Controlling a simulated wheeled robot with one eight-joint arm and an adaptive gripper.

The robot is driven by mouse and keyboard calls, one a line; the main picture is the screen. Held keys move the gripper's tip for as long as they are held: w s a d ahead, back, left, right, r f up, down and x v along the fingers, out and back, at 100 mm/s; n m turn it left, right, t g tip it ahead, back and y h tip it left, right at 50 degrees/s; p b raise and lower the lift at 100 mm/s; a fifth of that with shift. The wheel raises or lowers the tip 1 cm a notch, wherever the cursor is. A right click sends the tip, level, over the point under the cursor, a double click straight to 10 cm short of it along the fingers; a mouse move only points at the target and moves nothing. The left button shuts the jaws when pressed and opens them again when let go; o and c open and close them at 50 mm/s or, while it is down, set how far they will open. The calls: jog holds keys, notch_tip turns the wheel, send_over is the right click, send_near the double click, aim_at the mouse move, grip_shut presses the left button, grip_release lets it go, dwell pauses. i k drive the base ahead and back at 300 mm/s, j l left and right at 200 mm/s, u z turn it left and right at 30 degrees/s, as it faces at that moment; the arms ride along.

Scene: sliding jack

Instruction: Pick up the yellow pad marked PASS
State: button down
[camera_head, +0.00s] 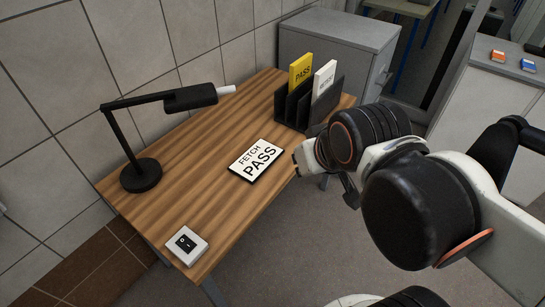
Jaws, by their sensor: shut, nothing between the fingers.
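The yellow pad marked PASS (300,70) stands upright in a black slotted holder (280,106) at the far end of the wooden desk. A white pad (324,77) with dark lettering stands in the same holder, just to its right. My gripper (298,160) is at the desk's right edge, nearer than the holder and apart from both pads. It is shut and empty. The lower parts of both pads are hidden in the holder.
A card reading FETCH PASS (256,160) lies mid-desk. A black lamp (142,174) stands at the left, its arm reaching toward the holder. A switch box (184,245) sits at the near end. A grey cabinet (330,38) stands behind the desk. Bare desk (200,190) lies between.

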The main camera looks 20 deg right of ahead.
aim_at(300, 70)
jog(key=i+l+u, duration=0.15)
jog(key=l, duration=0.4)
jog(key=i+l+u, duration=0.1)
jog(key=l, duration=0.45)
jog(key=i+l+u, duration=0.15)
jog(key=l, duration=0.45)
jog(key=i+l+u, duration=0.15)
jog(key=l, duration=0.4)
jog(key=i+l+u, duration=0.1)
jog(key=l, duration=0.5)
jog(key=i, duration=0.05)
